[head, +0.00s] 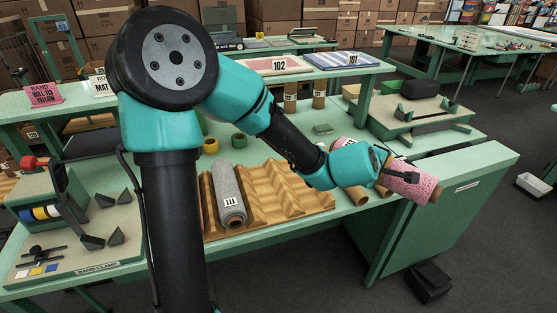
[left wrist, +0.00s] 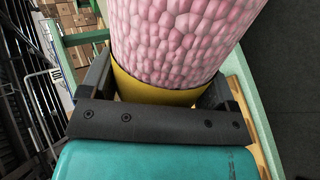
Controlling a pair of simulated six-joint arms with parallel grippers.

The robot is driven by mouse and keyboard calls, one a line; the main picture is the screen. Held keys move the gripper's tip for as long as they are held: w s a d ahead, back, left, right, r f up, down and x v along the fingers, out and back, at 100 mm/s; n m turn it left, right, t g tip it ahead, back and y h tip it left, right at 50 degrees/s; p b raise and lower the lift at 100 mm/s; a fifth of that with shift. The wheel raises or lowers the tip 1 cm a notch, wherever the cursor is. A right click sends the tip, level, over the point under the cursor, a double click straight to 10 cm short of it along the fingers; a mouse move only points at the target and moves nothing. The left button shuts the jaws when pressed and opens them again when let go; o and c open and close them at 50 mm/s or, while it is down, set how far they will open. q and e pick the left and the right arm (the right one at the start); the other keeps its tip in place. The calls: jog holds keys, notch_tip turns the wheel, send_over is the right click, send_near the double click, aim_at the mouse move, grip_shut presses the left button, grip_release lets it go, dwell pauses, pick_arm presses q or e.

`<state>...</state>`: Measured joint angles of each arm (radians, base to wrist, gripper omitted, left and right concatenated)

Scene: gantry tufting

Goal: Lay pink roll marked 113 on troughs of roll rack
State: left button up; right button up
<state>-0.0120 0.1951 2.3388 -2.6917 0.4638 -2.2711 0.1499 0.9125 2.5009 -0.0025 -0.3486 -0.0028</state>
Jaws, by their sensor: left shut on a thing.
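My left gripper (head: 388,172) is shut on a pink textured roll (head: 413,185) with a brown core end. It holds the roll above the right end of the bench. In the left wrist view the jaws (left wrist: 152,105) grip a yellow band (left wrist: 150,88) below the pink pile (left wrist: 175,40). No number shows on this roll. The wooden roll rack (head: 285,197) with wavy troughs stands left of the gripper. A grey roll marked 111 (head: 228,190) lies in its left part; the troughs to its right look empty. My right gripper is not in view.
Another roll, partly hidden behind my gripper, shows a brown core end (head: 357,195) and a pinkish part (head: 341,144). Green and yellow rings (head: 238,141) sit behind the rack. A raised shelf carries signs 102 (head: 279,65) and 101 (head: 352,59). A band clamp board (head: 85,255) is at left.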

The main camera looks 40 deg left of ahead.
aim_at(350, 141)
pick_arm(q)
jog(key=shift+a, duration=0.1)
jog(key=shift+w+a+r+n+y, duration=0.15)
jog(key=shift+w+a+n+y, duration=0.15)
jog(key=shift+a, duration=0.1)
jog(key=w+a+n+y, duration=0.1)
jog(key=a+n, duration=0.1)
jog(key=a, duration=0.1)
jog(key=w+a+n+g+y, duration=0.1)
jog(key=a+n+y, duration=0.1)
jog(key=a, duration=0.1)
jog(key=w+a+r+n+g+y, duration=0.1)
jog(key=w+a+y, duration=0.1)
jog(key=a, duration=0.1)
jog(key=shift+a+n, duration=0.4)
jog(key=s+a+f+n+g+y, duration=0.1)
jog(key=a+n+g+y, duration=0.3)
jog(key=a+n+g, duration=0.55)
jog(key=s+a+f+n+g+h, duration=0.3)
jog(key=s+a+f+n, duration=0.1)
jog(key=s+n, duration=0.3)
jog(key=s+a+f+n+g+h, duration=0.3)
jog(key=s+a+f+n, duration=0.1)
jog(key=s+a+n, duration=0.2)
jog(key=shift+s+a+n+g, duration=0.15)
jog(key=shift+s+n+g, duration=0.2)
jog(key=shift+s+n, duration=0.4)
jog(key=shift+f, duration=4.55)
